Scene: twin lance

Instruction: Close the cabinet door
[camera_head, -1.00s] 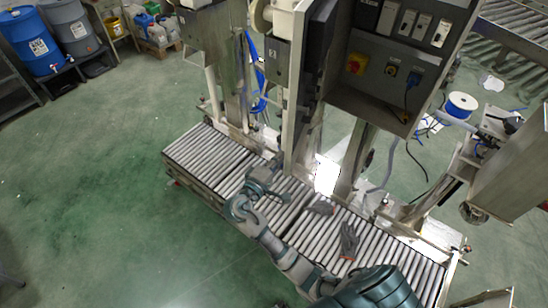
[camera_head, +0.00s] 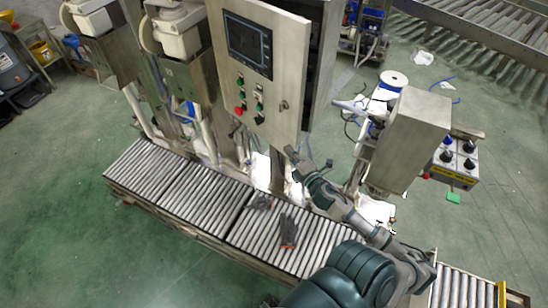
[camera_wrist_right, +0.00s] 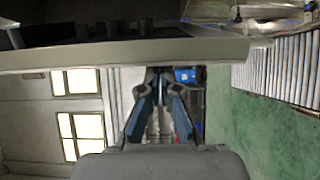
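The cabinet door (camera_head: 285,75) is a pale metal panel with a dark screen and several buttons, in the upper middle of the head view. It covers most of the cabinet front. A dark gap and the cabinet body (camera_head: 327,60) show along its right side. My right gripper (camera_head: 292,152) is just below the door's lower right corner, looking shut and empty. In the right wrist view, its fingers (camera_wrist_right: 160,78) come close together just under a pale metal edge (camera_wrist_right: 100,55); contact is unclear. My left gripper is not in view.
A roller conveyor (camera_head: 190,195) runs below the cabinet, with a dark glove (camera_head: 288,230) on it. A metal box (camera_head: 412,135) and a control box (camera_head: 455,165) stand to the right. Green floor (camera_head: 60,235) is free at left.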

